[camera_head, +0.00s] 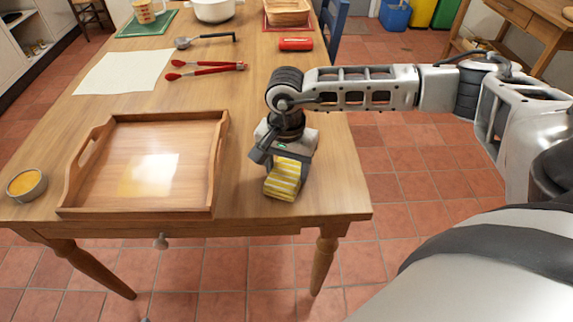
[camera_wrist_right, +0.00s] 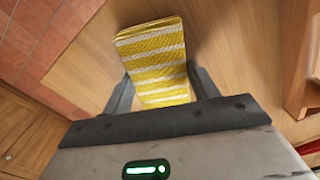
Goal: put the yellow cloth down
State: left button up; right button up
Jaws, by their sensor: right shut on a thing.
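The yellow cloth (camera_head: 284,180) has white stripes and looks folded. It is at the front right part of the wooden table (camera_head: 255,200), right of the tray. My right gripper (camera_head: 283,160) points down and is shut on the cloth. In the right wrist view the cloth (camera_wrist_right: 155,60) sits between the two fingers (camera_wrist_right: 160,90), with the table top behind it. I cannot tell whether the cloth's lower edge touches the table. My left gripper is not in view.
A wooden tray (camera_head: 82,187) stands to the left, with a small bowl of yellow contents (camera_head: 27,185) beyond it. Red tongs (camera_head: 205,67), a ladle (camera_head: 205,40), a white sheet (camera_head: 122,72) and a red object (camera_head: 296,44) lie farther back. The table's front edge is close to the cloth.

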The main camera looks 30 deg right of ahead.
aim_at(286, 171)
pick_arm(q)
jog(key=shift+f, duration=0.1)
pick_arm(e)
jog(key=shift+f, duration=0.2)
jog(key=o, duration=0.9)
jog(key=shift+r, duration=0.1)
jog(key=shift+o, duration=0.2)
jog(key=shift+r, duration=0.15)
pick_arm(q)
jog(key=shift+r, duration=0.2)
pick_arm(e)
notch_tip(286, 171, up, 12)
jog(key=shift+s, duration=0.1)
